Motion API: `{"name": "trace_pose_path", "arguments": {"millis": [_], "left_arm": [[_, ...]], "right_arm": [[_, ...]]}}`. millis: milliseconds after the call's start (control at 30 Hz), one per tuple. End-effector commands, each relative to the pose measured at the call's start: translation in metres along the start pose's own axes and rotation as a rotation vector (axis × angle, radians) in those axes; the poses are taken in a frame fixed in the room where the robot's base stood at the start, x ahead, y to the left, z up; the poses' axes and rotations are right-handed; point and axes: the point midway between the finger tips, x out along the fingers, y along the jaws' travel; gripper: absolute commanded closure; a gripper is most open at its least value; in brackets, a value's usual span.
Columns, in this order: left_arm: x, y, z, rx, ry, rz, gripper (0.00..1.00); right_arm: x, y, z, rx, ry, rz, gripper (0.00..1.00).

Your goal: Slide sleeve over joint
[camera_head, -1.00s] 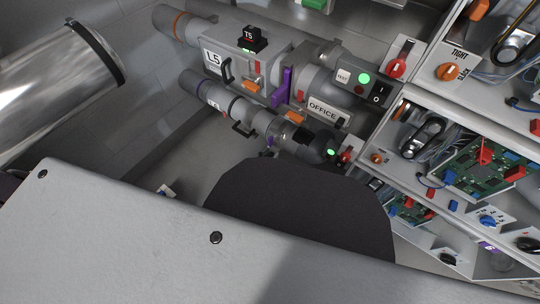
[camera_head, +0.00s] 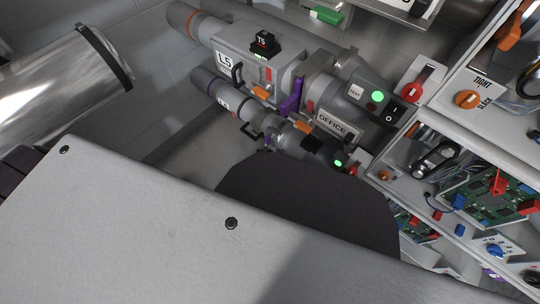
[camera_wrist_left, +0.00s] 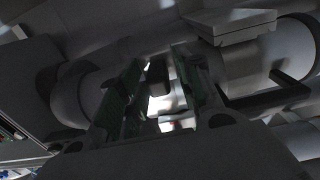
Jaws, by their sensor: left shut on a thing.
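A grey lower tube (camera_head: 207,82) runs toward a dark end unit with a green light (camera_head: 338,163). A short black handle (camera_head: 250,133) sits on its side, and a glassy section (camera_head: 294,141) lies before the end unit. I cannot tell surely which part is the sleeve or the joint. In the left wrist view, my left gripper (camera_wrist_left: 158,98) has its fingers close together around a dark part (camera_wrist_left: 157,72), too dim to identify. A grey tube (camera_wrist_left: 92,92) lies left of the fingers and another (camera_wrist_left: 268,62) right. My right gripper does not show.
Above the lower tube is a thicker tube (camera_head: 184,18) with a box labelled L5 (camera_head: 240,50) and a purple lever (camera_head: 291,97). A shelf with circuit boards (camera_head: 492,196) stands at right. A shiny metal cylinder (camera_head: 60,75) is at left.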

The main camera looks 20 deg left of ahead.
Motion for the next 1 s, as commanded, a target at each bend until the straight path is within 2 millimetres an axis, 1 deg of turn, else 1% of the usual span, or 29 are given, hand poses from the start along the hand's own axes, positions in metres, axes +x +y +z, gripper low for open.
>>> {"name": "trace_pose_path", "arguments": {"millis": [33, 333, 367, 400, 767, 1000], "left_arm": [[-0.001, -0.005, 0.001, 0.001, -0.002, -0.005, 1.00], [0.000, -0.009, 0.000, 0.001, -0.002, -0.009, 1.00], [0.000, -0.009, 0.000, 0.001, -0.002, -0.009, 0.63], [0.000, -0.009, 0.000, 0.001, -0.002, -0.010, 0.61], [-0.002, -0.007, 0.000, 0.001, -0.002, -0.008, 0.61], [-0.012, -0.005, 0.001, 0.000, -0.001, -0.005, 0.61]], "right_arm": [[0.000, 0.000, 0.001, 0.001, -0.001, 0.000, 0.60], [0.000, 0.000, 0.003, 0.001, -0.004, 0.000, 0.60], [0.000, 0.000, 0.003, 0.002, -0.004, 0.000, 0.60], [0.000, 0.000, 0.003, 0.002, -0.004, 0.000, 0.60], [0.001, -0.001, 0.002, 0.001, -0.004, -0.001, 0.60], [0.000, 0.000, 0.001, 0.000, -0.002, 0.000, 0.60]]}}
